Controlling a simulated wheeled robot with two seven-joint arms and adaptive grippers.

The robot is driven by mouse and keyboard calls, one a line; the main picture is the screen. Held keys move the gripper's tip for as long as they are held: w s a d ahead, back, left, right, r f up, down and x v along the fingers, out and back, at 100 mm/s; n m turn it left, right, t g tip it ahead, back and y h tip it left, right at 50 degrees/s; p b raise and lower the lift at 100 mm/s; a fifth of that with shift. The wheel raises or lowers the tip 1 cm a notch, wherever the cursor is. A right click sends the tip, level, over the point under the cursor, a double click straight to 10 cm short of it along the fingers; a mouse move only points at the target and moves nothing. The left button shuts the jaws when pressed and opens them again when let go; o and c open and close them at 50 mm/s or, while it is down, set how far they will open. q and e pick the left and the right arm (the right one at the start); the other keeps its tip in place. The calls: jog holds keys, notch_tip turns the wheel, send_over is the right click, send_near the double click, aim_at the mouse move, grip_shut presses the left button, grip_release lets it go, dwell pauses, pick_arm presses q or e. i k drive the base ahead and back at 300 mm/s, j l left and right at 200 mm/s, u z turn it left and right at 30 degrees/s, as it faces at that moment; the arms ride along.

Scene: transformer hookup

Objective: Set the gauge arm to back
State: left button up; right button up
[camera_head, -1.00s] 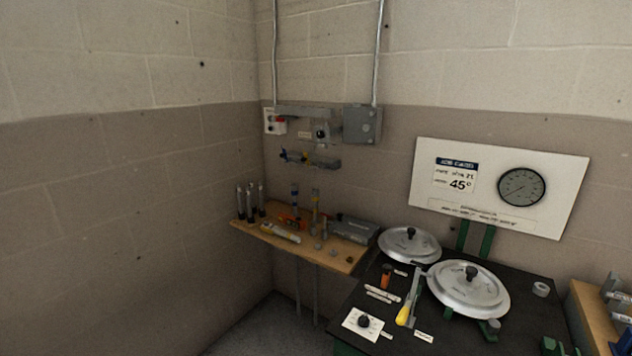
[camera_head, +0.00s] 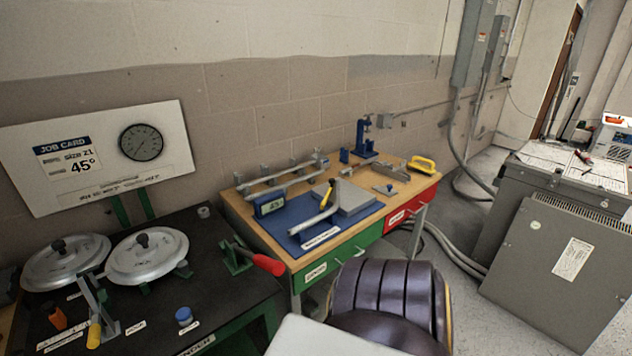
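No part is plainly labelled as the gauge arm, and I cannot tell which one it is. A yellow-tipped lever (camera_head: 93,318) stands on the black bench at lower left, beside a small unreadable label. A thin piece with a yellow part (camera_head: 327,196) stands tilted on the blue mat (camera_head: 291,241) of the wooden bench. A small dark display box (camera_head: 270,205) reading about 45 sits at that mat's left edge. A round dial gauge (camera_head: 141,142) is on the white job card board (camera_head: 60,195). Neither gripper is in view.
Two round silver lids (camera_head: 147,258) sit on the black bench (camera_head: 212,290), near a red-handled lever (camera_head: 264,263) and blue knob (camera_head: 184,317). The wooden bench (camera_head: 424,184) holds metal tubes and a blue press (camera_head: 365,140). A large grey cabinet (camera_head: 549,275) stands at right.

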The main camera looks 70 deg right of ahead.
aim_at(330, 180)
jog(key=z, duration=2.35)
jog(key=i+l+u, duration=0.1)
jog(key=l, duration=1.2)
